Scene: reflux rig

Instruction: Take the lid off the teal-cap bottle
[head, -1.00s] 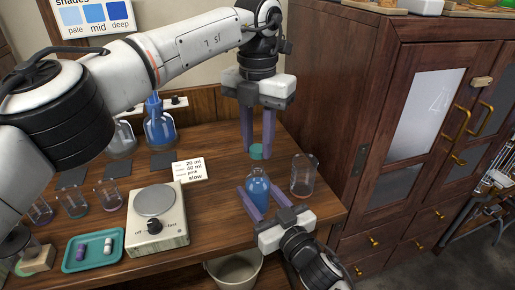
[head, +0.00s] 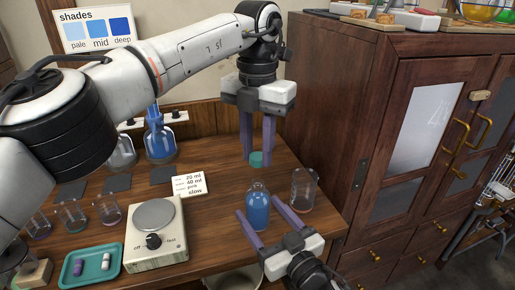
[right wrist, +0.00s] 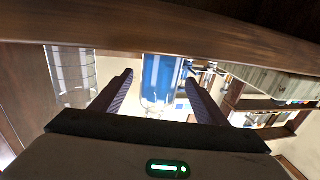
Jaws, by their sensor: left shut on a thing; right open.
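The bottle (head: 258,208) stands upright on the bench, filled with blue liquid, its neck bare. The teal cap (head: 256,159) is between the fingertips of my left gripper (head: 257,156), which is shut on it. It is behind the bottle in the head view and apart from it. In the right wrist view the blue bottle (right wrist: 160,80) shows between and beyond the open fingers (right wrist: 160,92).
A clear glass beaker (head: 303,190) stands close to the right of the bottle. A hot plate with a dial (head: 157,235), a note card (head: 188,186) and a teal tray (head: 92,266) are to the left. A wooden cabinet (head: 370,120) stands at the right.

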